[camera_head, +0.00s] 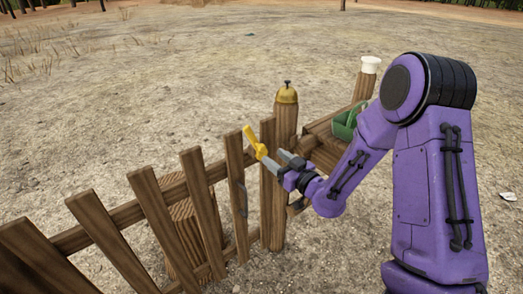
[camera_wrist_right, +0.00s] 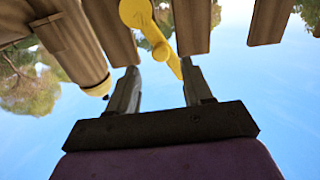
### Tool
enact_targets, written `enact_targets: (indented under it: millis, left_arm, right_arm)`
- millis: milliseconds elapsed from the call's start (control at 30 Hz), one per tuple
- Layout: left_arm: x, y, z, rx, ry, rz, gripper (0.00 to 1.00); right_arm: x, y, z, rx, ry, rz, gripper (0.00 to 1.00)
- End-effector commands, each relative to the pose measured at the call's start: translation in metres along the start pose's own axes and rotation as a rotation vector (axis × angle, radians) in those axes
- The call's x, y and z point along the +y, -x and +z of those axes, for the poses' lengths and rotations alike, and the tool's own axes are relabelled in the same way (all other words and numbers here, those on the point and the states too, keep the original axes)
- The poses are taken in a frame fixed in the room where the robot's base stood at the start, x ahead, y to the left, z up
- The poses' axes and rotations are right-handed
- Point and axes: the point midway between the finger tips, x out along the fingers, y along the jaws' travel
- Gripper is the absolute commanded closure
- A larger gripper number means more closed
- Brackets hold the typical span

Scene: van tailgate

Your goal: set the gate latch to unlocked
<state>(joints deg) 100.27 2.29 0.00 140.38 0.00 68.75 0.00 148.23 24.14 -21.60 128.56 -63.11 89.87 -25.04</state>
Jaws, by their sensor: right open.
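The yellow gate latch (camera_head: 255,143) is at the top of a slat near the gate's right end in the head view. Its lever slants from upper left to lower right. My right gripper (camera_head: 276,161) is open at the lever's lower right end. In the right wrist view the latch (camera_wrist_right: 150,28) points its narrow end into the gap of my right gripper (camera_wrist_right: 160,70), close to the right-hand finger. I cannot tell whether they touch. The locked or unlocked marking is not visible. My left gripper is out of view.
Wooden gate slats (camera_head: 152,212) run to the lower left. A green basket (camera_head: 346,122) sits on a wooden shelf, near a post with a white cup-like top (camera_head: 370,64). Open dirt lies beyond.

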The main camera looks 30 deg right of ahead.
Motion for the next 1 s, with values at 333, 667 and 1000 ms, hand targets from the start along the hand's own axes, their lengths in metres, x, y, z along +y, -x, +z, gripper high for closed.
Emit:
enact_targets:
  millis: [333,667,1000]
  left_arm:
    - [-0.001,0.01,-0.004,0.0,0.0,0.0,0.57]
    - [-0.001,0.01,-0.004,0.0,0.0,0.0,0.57]
    - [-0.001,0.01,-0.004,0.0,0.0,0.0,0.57]
  right_arm:
    - [-0.001,-0.066,0.0,-0.002,-0.001,-0.001,0.5]
    - [-0.001,-0.072,0.001,-0.004,-0.002,-0.001,0.5]
    - [-0.005,-0.073,0.001,-0.005,-0.004,-0.008,1.0]
